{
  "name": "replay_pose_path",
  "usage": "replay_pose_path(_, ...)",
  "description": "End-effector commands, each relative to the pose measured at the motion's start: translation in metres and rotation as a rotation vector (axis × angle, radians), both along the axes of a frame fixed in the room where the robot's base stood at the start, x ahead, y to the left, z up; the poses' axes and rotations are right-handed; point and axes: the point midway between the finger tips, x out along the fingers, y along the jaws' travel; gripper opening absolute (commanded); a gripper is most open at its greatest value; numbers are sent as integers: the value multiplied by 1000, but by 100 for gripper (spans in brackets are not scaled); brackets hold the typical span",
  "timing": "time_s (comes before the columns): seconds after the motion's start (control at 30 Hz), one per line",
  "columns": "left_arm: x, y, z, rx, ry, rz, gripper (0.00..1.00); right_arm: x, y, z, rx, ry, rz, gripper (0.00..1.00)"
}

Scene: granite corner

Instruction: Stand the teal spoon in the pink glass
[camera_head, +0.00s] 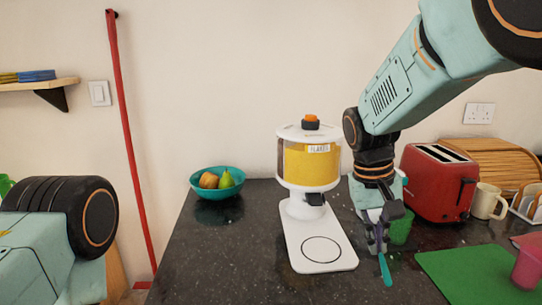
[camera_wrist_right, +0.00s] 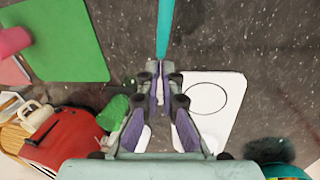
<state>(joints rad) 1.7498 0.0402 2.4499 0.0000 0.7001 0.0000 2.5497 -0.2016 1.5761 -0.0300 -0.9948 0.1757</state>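The teal spoon (camera_head: 385,270) is in my right gripper (camera_head: 378,240), which points down over the dark counter. In the right wrist view the spoon (camera_wrist_right: 165,30) runs out from between the closed fingertips (camera_wrist_right: 159,72). In the head view its visible end points down; I cannot tell whether it touches the counter. The pink glass (camera_head: 527,266) stands at the right edge of the head view, by the green board, apart from the spoon. It also shows at the left edge of the right wrist view (camera_wrist_right: 12,40). My left gripper is out of view.
A white flakes dispenser (camera_head: 322,245) stands left of the gripper. A green cup (camera_head: 401,228) is close behind it. A green board (camera_head: 470,275) lies to the right. A red toaster (camera_head: 436,183) and cream mug (camera_head: 488,201) stand behind. A fruit bowl (camera_head: 217,182) sits back left.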

Motion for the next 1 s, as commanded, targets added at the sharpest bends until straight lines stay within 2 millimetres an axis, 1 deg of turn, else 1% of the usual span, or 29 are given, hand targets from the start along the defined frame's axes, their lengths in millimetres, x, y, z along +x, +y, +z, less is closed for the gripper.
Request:
replay_pose_path(0.03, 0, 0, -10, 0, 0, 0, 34, 1, 5, -6, -1, -2, 12, 0)
replay_pose_path(0.23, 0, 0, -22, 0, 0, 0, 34, 2, 15, -8, 0, 0, 44, 0)
replay_pose_path(0.47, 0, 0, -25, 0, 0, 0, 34, 2, 16, -7, 1, 0, 49, 0)
replay_pose_path(0.73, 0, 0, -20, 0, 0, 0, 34, 2, 15, -3, -3, 2, 45, 0)
replay_pose_path(0.87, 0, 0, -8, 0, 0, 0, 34, 3, 3, 7, -3, 4, 7, 0)
replay_pose_path(1.0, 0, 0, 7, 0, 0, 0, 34, 3, -31, 18, -4, 6, -34, 0)
